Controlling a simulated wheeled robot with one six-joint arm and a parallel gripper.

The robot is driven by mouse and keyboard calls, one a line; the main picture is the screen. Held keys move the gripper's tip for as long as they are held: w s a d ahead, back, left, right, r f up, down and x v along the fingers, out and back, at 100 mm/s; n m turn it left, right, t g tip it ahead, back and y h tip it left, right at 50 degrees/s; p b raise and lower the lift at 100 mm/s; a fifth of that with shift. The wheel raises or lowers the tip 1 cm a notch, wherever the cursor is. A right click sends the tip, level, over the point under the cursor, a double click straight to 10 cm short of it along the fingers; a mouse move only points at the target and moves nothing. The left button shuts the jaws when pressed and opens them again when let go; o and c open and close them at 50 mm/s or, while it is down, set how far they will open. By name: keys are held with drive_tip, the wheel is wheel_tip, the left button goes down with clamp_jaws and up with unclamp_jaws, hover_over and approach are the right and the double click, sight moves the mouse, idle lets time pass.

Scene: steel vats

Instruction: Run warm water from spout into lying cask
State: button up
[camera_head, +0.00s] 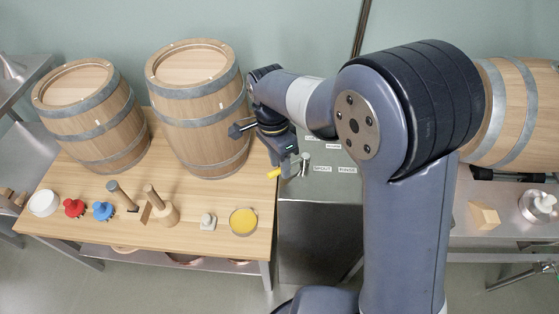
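The lying cask (528,112), of pale wood with grey hoops, rests on its side at the right, partly hidden behind my arm. My gripper (288,167) points down over the left edge of a grey steel unit (325,185). A small yellow piece (273,174) shows right at the fingertips; I cannot tell whether they hold it or only stand beside it. A short metal lever or knob (305,160) stands just right of the gripper. Labels reading SPOUT (322,168) and RINSE (348,170) are beside it. No spout outlet or running water is visible.
Two upright casks (95,115) (203,110) stand on a wooden table (190,232) at the left. Along its front are several small items, including red (74,208) and blue (103,211) pieces and a yellow-filled dish (243,222). A wooden block (484,215) lies at the right.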

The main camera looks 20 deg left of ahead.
wheel_tip(320, 180, up, 11)
drive_tip(key=w+a, duration=0.1)
drive_tip(key=shift+w+a+f, duration=0.15)
drive_tip(key=shift+w+a, duration=0.05)
drive_tip(key=shift+a, duration=0.1)
idle(7.1)
